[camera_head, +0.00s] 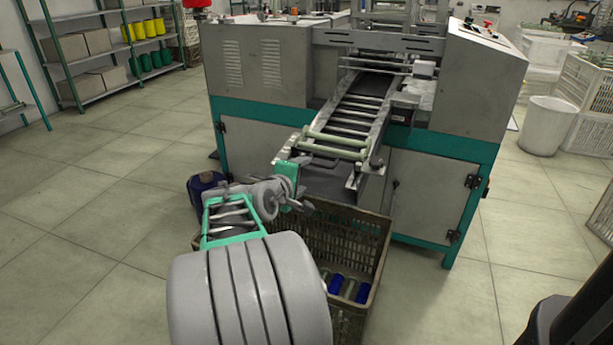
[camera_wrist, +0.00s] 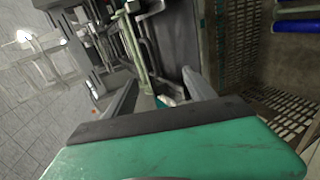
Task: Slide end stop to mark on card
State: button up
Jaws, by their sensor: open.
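My gripper (camera_head: 300,165) is at the near left corner of the roller chute on the machine. In the wrist view its two grey fingers stand apart, with a clear gap between them (camera_wrist: 160,88). Pale green bars (camera_head: 337,139) cross the lower end of the chute and seem to be the end stop. A pale green bar (camera_wrist: 136,46) also shows in the wrist view, beyond the fingers. A small pale part (camera_wrist: 170,100) shows between the fingers; I cannot tell what it is. I cannot make out the card or its mark.
A brown slatted crate (camera_head: 365,255) stands on the floor under the chute end, with several blue and greenish bobbins (camera_head: 345,287) in it. The machine body (camera_head: 265,75) rises behind. A dark blue bin (camera_head: 206,187) stands left of the crate. Floor at the left is clear.

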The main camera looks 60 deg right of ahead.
aim_at(319, 166)
jog(key=shift+s+r+b+x, duration=0.15)
jog(key=shift+s+b+x, duration=0.05)
jog(key=shift+x, duration=1.45)
jog(key=shift+s+r+b+x, duration=0.15)
jog(key=shift+b+x, duration=0.05)
jog(key=shift+x, duration=1.45)
jog(key=shift+s+r+b+x, duration=0.15)
jog(key=shift+s+b+x, duration=0.05)
jog(key=shift+x, duration=1.5)
jog(key=shift+d, duration=0.2)
grip_shut()
